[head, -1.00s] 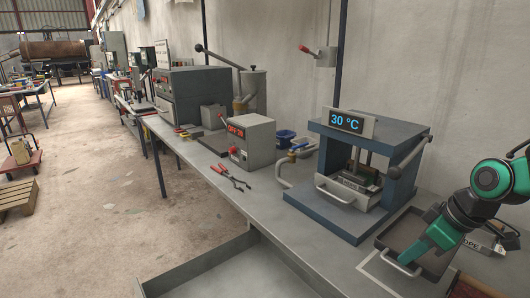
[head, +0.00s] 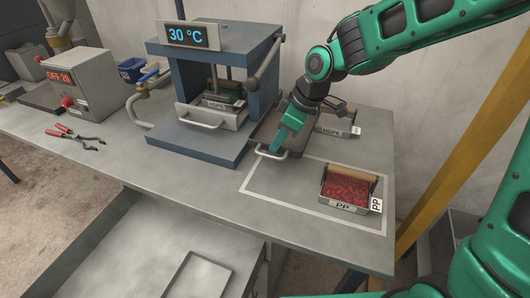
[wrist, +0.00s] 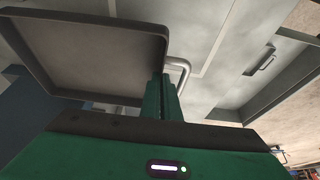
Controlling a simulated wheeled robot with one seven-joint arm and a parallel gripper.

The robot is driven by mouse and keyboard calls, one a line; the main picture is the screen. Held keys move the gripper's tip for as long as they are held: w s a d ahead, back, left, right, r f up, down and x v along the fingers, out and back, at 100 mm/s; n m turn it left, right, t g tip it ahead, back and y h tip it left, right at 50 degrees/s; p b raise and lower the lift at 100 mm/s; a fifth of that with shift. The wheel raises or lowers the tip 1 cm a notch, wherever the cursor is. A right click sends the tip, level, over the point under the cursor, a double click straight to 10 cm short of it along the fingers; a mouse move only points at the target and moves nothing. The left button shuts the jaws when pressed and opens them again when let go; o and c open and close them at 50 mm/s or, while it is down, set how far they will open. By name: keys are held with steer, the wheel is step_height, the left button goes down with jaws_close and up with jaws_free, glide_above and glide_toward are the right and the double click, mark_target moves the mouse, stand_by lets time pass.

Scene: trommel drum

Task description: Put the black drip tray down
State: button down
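The black drip tray (head: 263,137) is a shallow, dark, rimmed pan with a pale bar handle (head: 271,154). In the head view it is right of the blue press (head: 205,142), partly hidden by my gripper (head: 278,147). My gripper points down at the handle side and is shut on the handle. The wrist view shows the tray (wrist: 90,50) beside my closed fingers (wrist: 163,90), with the handle (wrist: 183,70) at them.
A PP mould (head: 350,208) with red granules stands inside the outline at right. An HDPE mould (head: 335,130) is behind my gripper. The press reads 30 °C and holds another HDPE mould (head: 222,110). Red-handled tongs (head: 75,138) lie at left. The outline's front left is clear.

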step_height(320, 180, down, 7)
steer(key=shift+r, duration=0.1)
stand_by(0.4)
steer(key=c, duration=2)
jaws_free()
steer(key=v, duration=1.2)
